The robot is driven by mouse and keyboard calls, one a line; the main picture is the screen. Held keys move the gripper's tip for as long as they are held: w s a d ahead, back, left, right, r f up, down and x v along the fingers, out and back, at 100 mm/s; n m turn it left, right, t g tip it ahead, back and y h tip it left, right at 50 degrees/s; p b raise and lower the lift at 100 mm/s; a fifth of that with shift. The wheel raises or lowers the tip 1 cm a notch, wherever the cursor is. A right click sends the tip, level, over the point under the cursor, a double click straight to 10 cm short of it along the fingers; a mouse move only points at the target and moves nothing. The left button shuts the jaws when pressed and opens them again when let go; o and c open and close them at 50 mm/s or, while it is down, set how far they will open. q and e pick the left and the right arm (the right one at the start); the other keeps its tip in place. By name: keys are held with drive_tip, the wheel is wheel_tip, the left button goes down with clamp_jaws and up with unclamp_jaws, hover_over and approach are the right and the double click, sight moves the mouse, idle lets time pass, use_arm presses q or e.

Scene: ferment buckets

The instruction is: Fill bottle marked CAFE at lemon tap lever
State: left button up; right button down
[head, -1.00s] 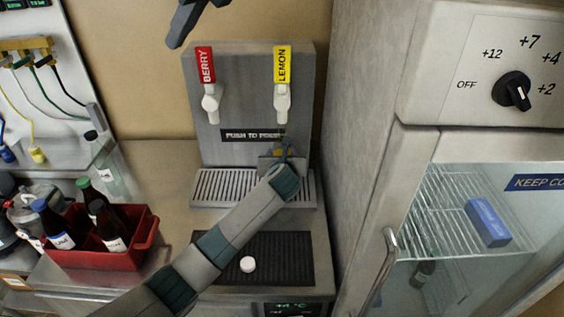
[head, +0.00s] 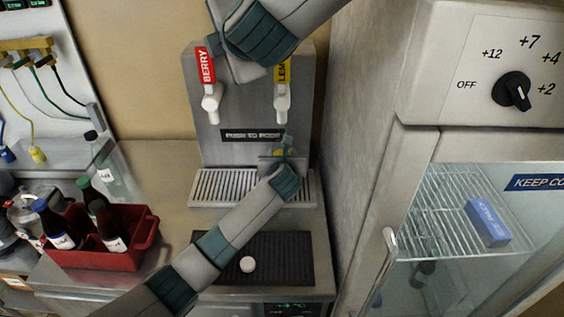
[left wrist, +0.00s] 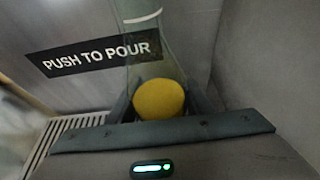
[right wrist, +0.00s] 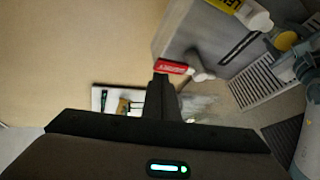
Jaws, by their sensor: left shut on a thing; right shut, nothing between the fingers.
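The lemon tap has a yellow lever (head: 282,72), partly covered by my right arm, and a white spout (head: 282,104). Both also show in the right wrist view, with the yellow lever (right wrist: 230,3) at the top edge. My left gripper (left wrist: 160,105) is shut on a clear bottle (left wrist: 143,45) with a round yellow patch low on it. It holds the bottle below the lemon spout, above the drip grille. No CAFE marking is readable. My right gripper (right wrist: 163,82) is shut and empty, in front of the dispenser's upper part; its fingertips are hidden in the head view.
The red berry lever (head: 206,66) is left of the lemon one. The drip grille (head: 222,188) lies below, with a black mat (head: 290,262) and a white cap (head: 247,264) in front. A red crate (head: 140,235) of bottles stands left; a fridge (head: 365,120) walls off the right.

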drive_tip(key=d+f+m+t+h, duration=0.1)
drive_tip(key=d+m+h, duration=0.4)
drive_tip(key=d, duration=0.6)
drive_tip(key=shift+s+d+f+m+h, duration=0.25)
drive_tip(key=shift+s+f+m+h, duration=0.2)
drive_tip(key=shift+f+m, duration=0.4)
drive_tip(key=shift+w, duration=0.1)
drive_tip(key=shift+x, duration=3.4)
drive_tip(key=shift+a+r, duration=0.1)
drive_tip(key=shift+w, duration=0.25)
